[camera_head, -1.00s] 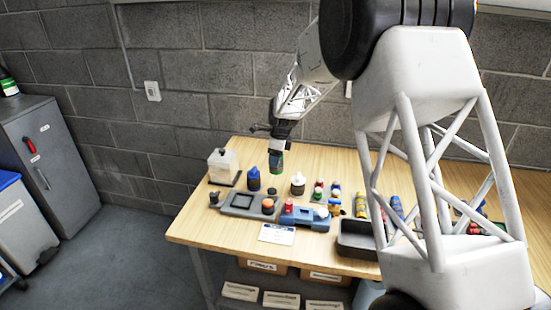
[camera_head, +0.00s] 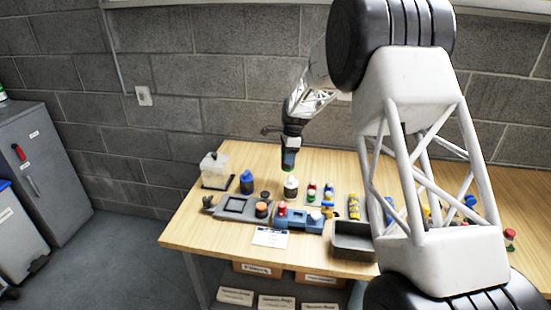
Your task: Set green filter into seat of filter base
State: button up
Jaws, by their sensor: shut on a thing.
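My gripper (camera_head: 288,152) hangs over the back-middle part of the wooden bench, pointing down. It is shut on a small green thing, the green filter (camera_head: 289,166), whose lower end shows below the jaws. The filter appears held above the bench, just over a white dark-based bottle in the picture. A grey plate (camera_head: 226,212) with a square recess and an orange round part lies at the front left. A blue fixture (camera_head: 292,224) with a red part stands beside it. I cannot tell for certain which is the filter base; its seat is too small to make out.
A blue bottle (camera_head: 247,183), the white bottle (camera_head: 291,188) and a clear container (camera_head: 214,168) stand behind the plate. A dark grey bin (camera_head: 352,243) is at the front right. A white card (camera_head: 270,237) lies at the front edge. Several small coloured parts stand right of the white bottle.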

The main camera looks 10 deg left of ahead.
jog(key=w+d+f+n+h, duration=0.1)
jog(key=w+d+f+n, duration=0.1)
jog(key=w+d+n, duration=0.6)
jog(key=w+d+f+n+g, duration=0.1)
jog(key=w+d+f, duration=0.15)
jog(key=d, duration=1.05)
jog(key=w+d+f+n+h, duration=0.1)
jog(key=w+d+n, duration=0.5)
jog(key=d, duration=0.4)
jog(key=s+a+r+m+y, duration=0.15)
jog(key=s+a+m, duration=0.4)
jog(key=a, duration=0.85)
jog(key=s+a+r+m, duration=0.3)
jog(key=s+a+m, duration=0.3)
jog(key=a, duration=0.7)
jog(key=s+a+r+m+t, duration=0.1)
jog(key=s+a+m, duration=0.6)
jog(key=s+a, duration=1.3)
jog(key=shift+s+a+r+t+y, duration=0.35)
jog(key=shift+s+a+r, duration=0.1)
jog(key=shift+s, duration=0.8)
jog(key=shift+f+m, duration=0.15)
jog(key=shift+m, duration=0.1)
jog(key=shift+f, duration=2.6)
